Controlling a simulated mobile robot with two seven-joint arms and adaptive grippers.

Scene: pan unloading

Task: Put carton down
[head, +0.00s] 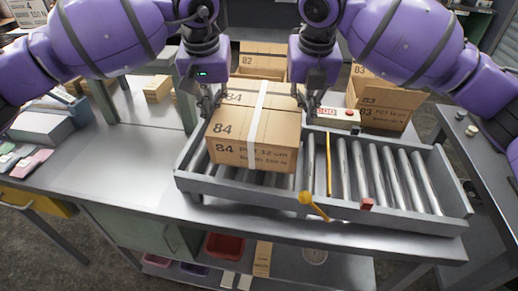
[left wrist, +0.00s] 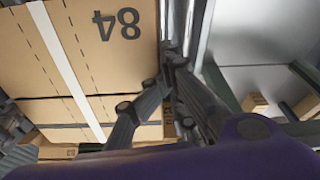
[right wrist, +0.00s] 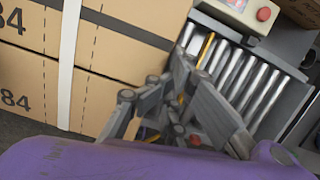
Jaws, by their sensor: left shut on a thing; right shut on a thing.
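The brown carton (head: 233,128), marked 84 with a white strap over its middle, is over the left end of the roller conveyor (head: 412,205). It looks about level; I cannot tell whether its base touches the rollers. My left gripper (head: 208,108) is shut on the carton at its left side, and my right gripper (head: 311,110) is shut on it at its right side. The carton fills the left part of the left wrist view (left wrist: 85,60) and of the right wrist view (right wrist: 100,55). Its underside is hidden.
A yellow bar (head: 328,165) crosses the conveyor just right of the carton. An open carton marked 83 (head: 385,98) is at the back right. The grey bench (head: 120,160) is largely clear to the left.

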